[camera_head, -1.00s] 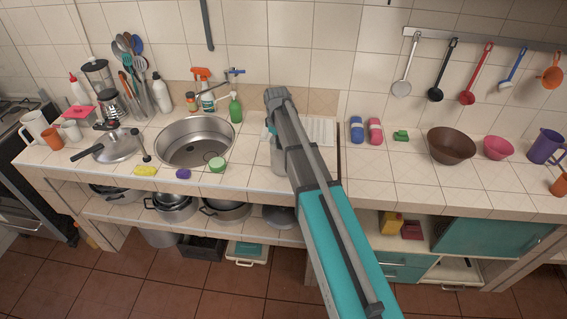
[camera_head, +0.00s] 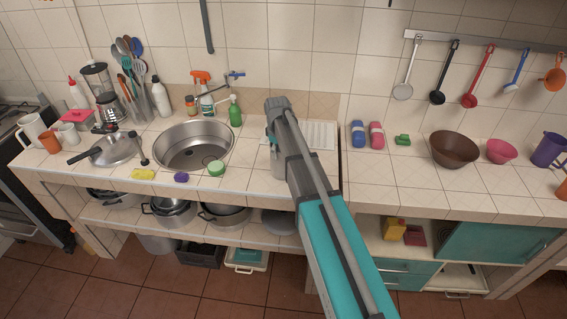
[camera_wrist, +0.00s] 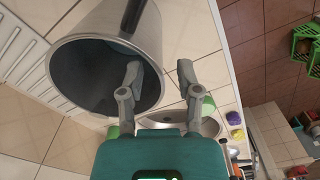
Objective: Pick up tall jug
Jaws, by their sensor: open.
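A tall grey metal vessel, which looks like the tall jug (camera_wrist: 109,22), fills the upper left of the wrist view, its dark round mouth facing the camera. In the head view the jug (camera_head: 277,163) stands on the counter right of the sink, mostly hidden by my arm. My gripper (camera_wrist: 159,70) is open at its rim. In the wrist view the left finger overlaps the mouth and the right finger is outside the wall, so the rim appears to lie between them. I cannot tell whether either finger touches it. In the head view the fingers are hidden.
The sink (camera_head: 193,147) is left of the jug, with a green round container (camera_head: 216,168) at its front edge. A ribbed drainboard (camera_head: 318,134) lies behind the jug. Blue (camera_head: 358,133) and pink (camera_head: 376,135) rolled items lie to the right. Counter in front of them is clear.

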